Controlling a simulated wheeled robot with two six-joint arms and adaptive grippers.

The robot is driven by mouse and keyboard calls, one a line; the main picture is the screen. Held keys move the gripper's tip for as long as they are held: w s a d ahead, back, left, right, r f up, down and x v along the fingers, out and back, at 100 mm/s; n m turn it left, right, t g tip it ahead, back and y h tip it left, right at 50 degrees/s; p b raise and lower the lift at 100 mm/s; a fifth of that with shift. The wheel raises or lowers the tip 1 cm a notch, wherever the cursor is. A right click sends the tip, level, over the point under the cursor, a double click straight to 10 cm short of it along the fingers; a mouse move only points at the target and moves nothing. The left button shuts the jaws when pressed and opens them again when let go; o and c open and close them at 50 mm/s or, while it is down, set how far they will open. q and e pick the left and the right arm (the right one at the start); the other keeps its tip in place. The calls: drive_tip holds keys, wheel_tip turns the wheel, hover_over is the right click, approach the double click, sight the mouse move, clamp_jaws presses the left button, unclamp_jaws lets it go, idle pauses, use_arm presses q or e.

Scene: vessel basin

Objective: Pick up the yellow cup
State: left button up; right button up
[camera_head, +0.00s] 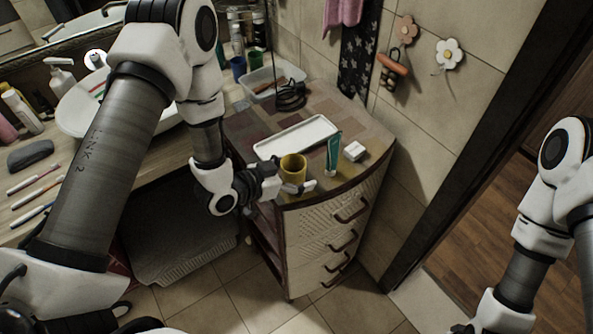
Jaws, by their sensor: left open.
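The yellow cup (293,169) stands upright on the cabinet top (350,115), near its front left corner. My left gripper (292,187) is at the front of the cup, with its fingers low by the cup's near side. The gripper is open. I cannot tell whether a finger touches the cup. The lower part of the cup is partly hidden by the gripper. My right arm comes in at the right edge, away from the cabinet, and its gripper is out of the picture.
A white tray (297,137) lies just behind the cup. A green tube (333,153) and a small white block (354,151) stand to its right. A clear bin (270,82) and dark coiled cable (290,95) are farther back. A white basin (80,108) is at left.

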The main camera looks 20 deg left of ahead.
use_arm(q)
drive_tip(key=shift+a, duration=0.4)
drive_tip(key=shift+c, duration=0.7)
drive_tip(key=shift+a+f, duration=0.1)
drive_tip(key=c, duration=1)
drive_tip(key=shift+d, duration=0.25)
use_arm(e)
drive_tip(key=shift+a, duration=0.15)
use_arm(q)
drive_tip(key=shift+a, duration=0.1)
use_arm(e)
drive_tip(key=shift+a, duration=0.1)
